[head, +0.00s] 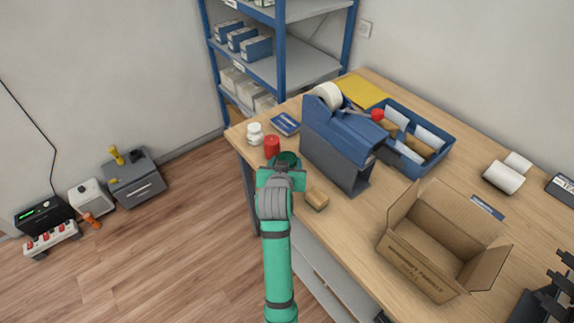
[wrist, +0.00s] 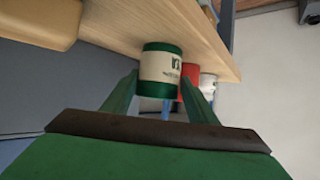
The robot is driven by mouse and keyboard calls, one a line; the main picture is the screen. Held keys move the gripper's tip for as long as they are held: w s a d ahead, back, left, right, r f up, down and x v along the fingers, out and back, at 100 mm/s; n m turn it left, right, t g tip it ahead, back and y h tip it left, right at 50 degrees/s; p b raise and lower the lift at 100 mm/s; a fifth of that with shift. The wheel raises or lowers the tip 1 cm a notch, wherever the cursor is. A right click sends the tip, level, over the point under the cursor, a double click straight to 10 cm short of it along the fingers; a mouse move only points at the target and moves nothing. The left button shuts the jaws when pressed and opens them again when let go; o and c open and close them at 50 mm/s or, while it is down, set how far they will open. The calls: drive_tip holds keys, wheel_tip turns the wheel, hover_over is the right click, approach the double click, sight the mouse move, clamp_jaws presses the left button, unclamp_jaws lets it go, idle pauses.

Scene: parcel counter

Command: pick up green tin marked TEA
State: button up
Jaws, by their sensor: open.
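The green tin (wrist: 160,70) has a cream label with dark writing too small to read for certain. In the wrist view it is upright on the wooden counter, near the edge. In the head view the green tin (head: 289,157) shows only in part, with my arm covering the rest. My gripper (wrist: 160,84) is open, with one finger on each side of the tin's near face. The tin sits at the fingertips; I cannot tell whether they touch it. In the head view my gripper (head: 281,170) is at the counter's left edge.
A red tin (head: 272,146) and a white jar (head: 254,133) stand close beyond the green tin. A blue-grey tape dispenser (head: 338,140) is just right of it.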

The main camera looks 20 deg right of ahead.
sight(289, 157)
drive_tip(key=x, duration=0.2)
drive_tip(key=d+x, duration=0.1)
drive_tip(key=x, duration=0.1)
drive_tip(key=shift+d, duration=0.1)
drive_tip(key=c, duration=0.8)
drive_tip(key=shift+a, duration=0.25)
drive_tip(key=shift+w+r, duration=0.1)
drive_tip(key=shift+w, duration=0.05)
